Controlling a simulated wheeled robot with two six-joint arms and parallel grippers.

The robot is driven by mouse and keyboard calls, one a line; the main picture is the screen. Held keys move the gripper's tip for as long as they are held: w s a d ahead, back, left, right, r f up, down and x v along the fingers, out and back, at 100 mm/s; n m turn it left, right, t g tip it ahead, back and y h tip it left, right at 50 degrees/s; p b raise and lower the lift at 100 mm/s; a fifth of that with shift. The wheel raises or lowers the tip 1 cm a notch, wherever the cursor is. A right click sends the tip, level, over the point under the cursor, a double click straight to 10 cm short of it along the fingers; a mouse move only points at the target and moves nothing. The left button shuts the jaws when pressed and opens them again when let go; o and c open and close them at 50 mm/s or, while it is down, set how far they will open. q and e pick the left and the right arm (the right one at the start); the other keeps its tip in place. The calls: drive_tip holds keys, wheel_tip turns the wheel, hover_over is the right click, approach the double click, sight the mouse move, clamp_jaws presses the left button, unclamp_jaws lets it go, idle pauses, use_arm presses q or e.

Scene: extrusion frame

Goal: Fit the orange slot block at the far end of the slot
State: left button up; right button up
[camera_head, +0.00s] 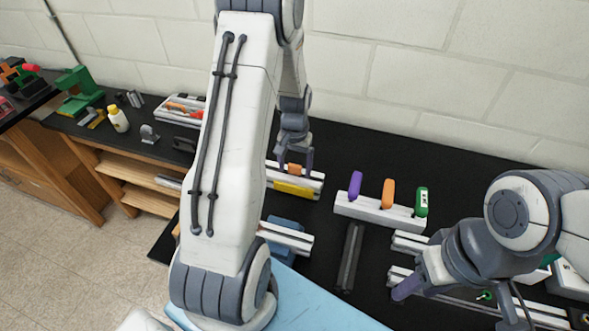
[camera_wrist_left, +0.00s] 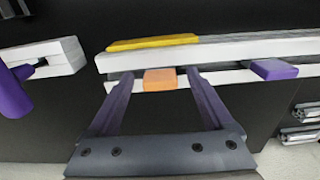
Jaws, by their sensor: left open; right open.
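The orange slot block (camera_wrist_left: 160,79) sits at the slot along the near side of a pale extrusion (camera_wrist_left: 235,49), in the left wrist view. My left gripper (camera_head: 295,162) is open, with one finger on each side of the block and small gaps showing. In the head view the orange block (camera_head: 294,169) shows between the fingertips. My right gripper (camera_head: 458,300) is open and empty at the lower right of the head view.
A pale holder (camera_head: 375,212) with purple, orange and green handles stands right of that extrusion. A dark bar (camera_head: 350,257) lies in front of it. More rails lie near my right gripper.

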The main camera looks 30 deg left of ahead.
sight(295, 165)
use_arm(q)
clamp_jaws()
drive_tip(key=shift+r, duration=0.1)
drive_tip(key=shift+r+b, duration=0.35)
drive_tip(key=shift+r, duration=0.25)
wheel_tip(295, 165, up, 3)
drive_tip(key=shift+w+f+b, duration=0.1)
drive_tip(key=shift+b, duration=0.4)
drive_tip(key=d+r+b, duration=0.2)
drive_tip(key=d+r, duration=0.4)
drive_tip(key=d, duration=0.5)
drive_tip(key=shift+w+d+r, duration=0.25)
drive_tip(key=shift+w+r, duration=0.05)
drive_tip(key=shift+r, duration=0.1)
